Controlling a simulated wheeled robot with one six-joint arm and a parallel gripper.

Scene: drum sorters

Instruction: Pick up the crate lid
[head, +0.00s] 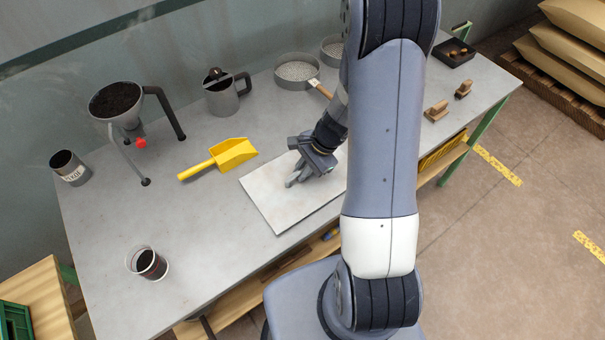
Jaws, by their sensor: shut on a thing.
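The crate lid (275,207) looks like a flat pale panel, lying at the middle of the grey bench or just above it; I cannot tell if it touches the bench. My gripper (296,180) is over the panel's upper middle and is shut on it. The fingers and wrist cover the grip itself. My arm hides the panel's right part.
A yellow scoop (222,157) lies left of the panel on the bench (210,240). A hopper on legs (120,104), a grey jug (222,95), a sieve (296,76) and a dark cup (71,168) stand behind.

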